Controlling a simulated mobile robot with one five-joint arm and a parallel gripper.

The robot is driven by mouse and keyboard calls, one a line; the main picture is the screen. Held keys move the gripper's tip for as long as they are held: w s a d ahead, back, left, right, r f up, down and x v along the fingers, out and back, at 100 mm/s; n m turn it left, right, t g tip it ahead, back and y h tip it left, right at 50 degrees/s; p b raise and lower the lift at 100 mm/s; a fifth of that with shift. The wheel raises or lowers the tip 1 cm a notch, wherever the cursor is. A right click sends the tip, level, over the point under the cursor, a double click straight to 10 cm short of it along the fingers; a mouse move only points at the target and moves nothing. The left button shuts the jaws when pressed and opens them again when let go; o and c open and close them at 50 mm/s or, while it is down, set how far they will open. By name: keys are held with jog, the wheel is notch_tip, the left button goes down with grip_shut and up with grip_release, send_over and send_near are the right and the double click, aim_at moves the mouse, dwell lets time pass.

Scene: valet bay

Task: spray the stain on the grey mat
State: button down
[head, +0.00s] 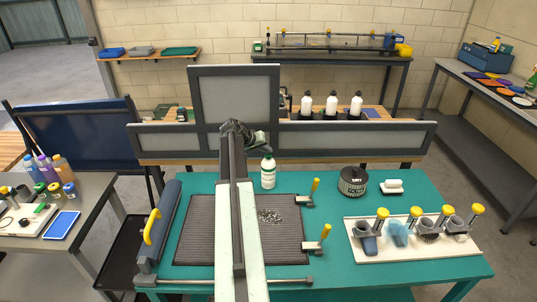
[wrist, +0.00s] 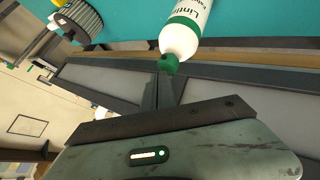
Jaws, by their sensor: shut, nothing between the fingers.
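The grey ribbed mat (head: 203,230) lies on the teal table, partly hidden by my arm. A speckled pale patch (head: 269,215) shows on it, right of my arm; I cannot tell whether it is wet stain or loose grit. A white bottle with a green label and green cap (head: 268,173) stands upright behind the mat. It also shows in the wrist view (wrist: 184,38), its label partly reading "Lint". My gripper (head: 256,141) is shut and empty, above and behind the bottle in the head view. Its fingers (wrist: 160,92) appear close to the green cap in the wrist view.
Two yellow-handled clamps (head: 312,192) (head: 319,242) sit at the mat's right edge. A dark round canister (head: 353,182) and a white tray (head: 410,252) with several holders stand right. A grey panel frame (head: 350,139) rises behind the table. Bare teal table lies right of the bottle.

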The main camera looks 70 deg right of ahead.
aim_at(267, 155)
notch_tip(267, 155, up, 6)
jog(key=p, duration=0.6)
jog(key=shift+r, duration=0.15)
dwell(2.0)
